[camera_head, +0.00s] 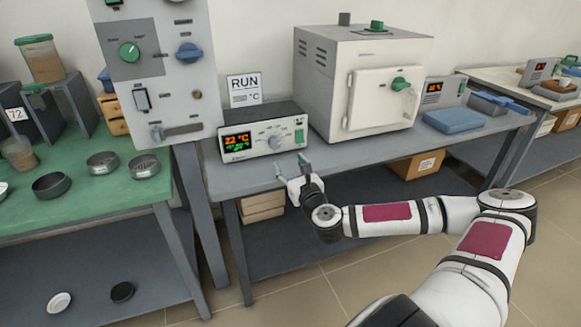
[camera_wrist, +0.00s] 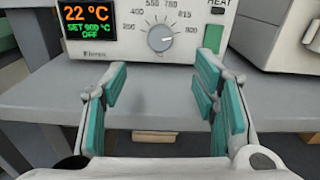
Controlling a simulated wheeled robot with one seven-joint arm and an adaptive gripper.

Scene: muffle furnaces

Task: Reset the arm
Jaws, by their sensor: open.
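My gripper (camera_head: 292,172) is open and empty in front of the grey bench's front edge, just below the controller box. In the wrist view my gripper (camera_wrist: 158,100) shows two green-padded fingers spread apart with nothing between them. The controller (camera_head: 264,136) has a lit display, a dial and a green switch at its right. In the wrist view the controller (camera_wrist: 200,30) reads 22 °C, SET 900 °C, OFF. My arm stretches from the lower right toward the bench.
A white muffle furnace (camera_head: 375,85) with its door shut stands on the grey bench (camera_head: 380,147). A blue block (camera_head: 453,120) lies right of it. A tall grey panel (camera_head: 160,60) stands left. A green table (camera_head: 100,195) holds several round dishes. Boxes sit on the shelf below.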

